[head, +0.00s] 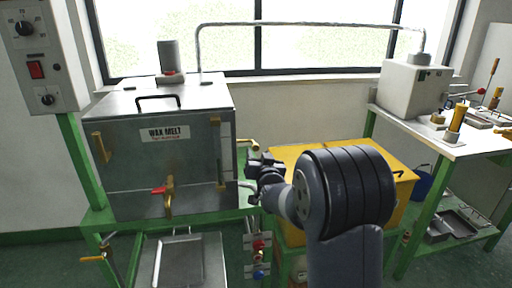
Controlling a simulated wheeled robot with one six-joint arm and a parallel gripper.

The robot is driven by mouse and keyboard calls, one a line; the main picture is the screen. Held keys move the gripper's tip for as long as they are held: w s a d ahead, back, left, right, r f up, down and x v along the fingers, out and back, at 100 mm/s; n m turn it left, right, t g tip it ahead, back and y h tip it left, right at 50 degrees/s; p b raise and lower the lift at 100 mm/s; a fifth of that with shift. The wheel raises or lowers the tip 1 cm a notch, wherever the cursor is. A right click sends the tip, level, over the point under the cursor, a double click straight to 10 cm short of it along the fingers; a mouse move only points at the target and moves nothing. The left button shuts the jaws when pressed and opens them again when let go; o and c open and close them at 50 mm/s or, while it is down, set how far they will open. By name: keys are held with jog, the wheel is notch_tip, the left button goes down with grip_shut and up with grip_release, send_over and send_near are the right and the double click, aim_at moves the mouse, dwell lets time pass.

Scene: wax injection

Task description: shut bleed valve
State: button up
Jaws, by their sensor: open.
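No label in view names the bleed valve, so I cannot tell which fitting it is. A brass valve with a red lever (168,191) is on the front of the steel wax melt tank (150,195). A brass fitting (248,145) sticks out at the tank's right side. Red and blue knobs (259,258) hang below, at the right of the stand. A brass-handled fitting (95,257) is at the lower left. My gripper (250,177) is open, just right of the tank and below the brass side fitting. My arm hides what lies behind it.
A yellow box (400,187) stands behind my arm. A control panel (40,55) is at the upper left. A metal pipe (310,25) runs from the tank to a grey machine (412,85) on the right bench. A steel tray (182,262) lies below the tank.

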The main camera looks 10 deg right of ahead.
aim_at(256, 149)
jog(key=shift+w, duration=2.65)
jog(key=shift+c, duration=0.6)
grip_shut()
